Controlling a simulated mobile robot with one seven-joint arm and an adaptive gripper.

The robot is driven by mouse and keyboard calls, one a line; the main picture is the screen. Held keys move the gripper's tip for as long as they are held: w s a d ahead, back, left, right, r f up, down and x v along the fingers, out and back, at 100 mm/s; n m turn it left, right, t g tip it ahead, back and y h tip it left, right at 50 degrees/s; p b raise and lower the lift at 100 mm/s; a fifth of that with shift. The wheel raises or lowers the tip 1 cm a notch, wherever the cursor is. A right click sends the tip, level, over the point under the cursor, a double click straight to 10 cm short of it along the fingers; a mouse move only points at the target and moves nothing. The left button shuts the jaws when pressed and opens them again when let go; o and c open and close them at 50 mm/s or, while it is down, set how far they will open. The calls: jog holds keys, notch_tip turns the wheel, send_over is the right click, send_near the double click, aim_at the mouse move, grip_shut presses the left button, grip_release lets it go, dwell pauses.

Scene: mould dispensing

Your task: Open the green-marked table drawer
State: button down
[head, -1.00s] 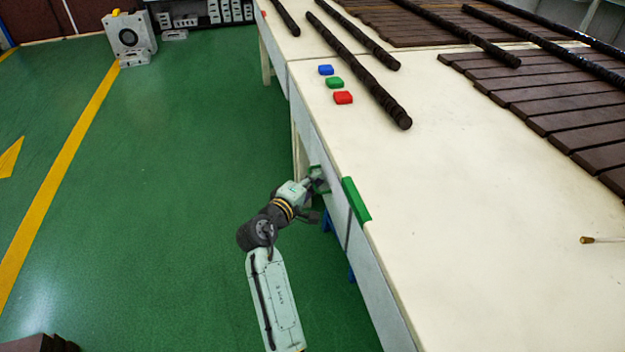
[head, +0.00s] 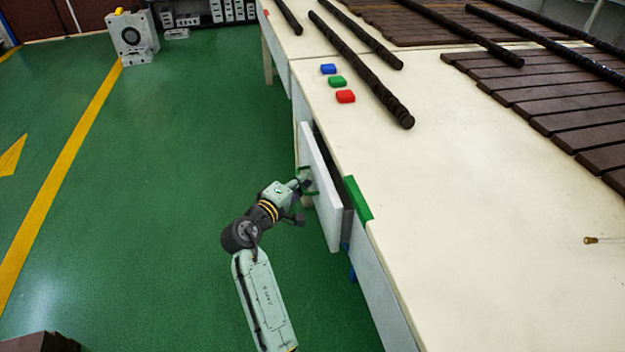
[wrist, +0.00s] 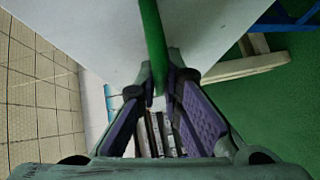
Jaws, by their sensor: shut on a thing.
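The white drawer front (head: 322,190) stands out from the side of the table, with a dark gap behind it. A green mark (head: 357,198) sits on the table's edge beside the drawer. A green handle (head: 311,193) is on the drawer front. In the wrist view the green handle bar (wrist: 152,40) runs down between the two fingers. My gripper (head: 303,189) is shut on this handle, and the wrist view shows its purple-padded fingers (wrist: 160,92) on either side of the bar. The drawer's inside is mostly hidden in the head view.
Open green floor (head: 160,220) lies left of the table. Brown boards (head: 40,343) show at the bottom left.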

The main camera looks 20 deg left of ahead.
jog(key=s+a, duration=0.7)
jog(key=a, duration=0.3)
jog(key=s+a+b, duration=0.1)
jog(key=s+a, duration=0.6)
jog(key=a, duration=0.3)
jog(key=shift+a+b, duration=0.3)
jog(key=c, duration=1.7)
grip_release()
jog(key=v, duration=1.2)
jog(key=shift+r, duration=0.1)
jog(key=shift+w, duration=0.1)
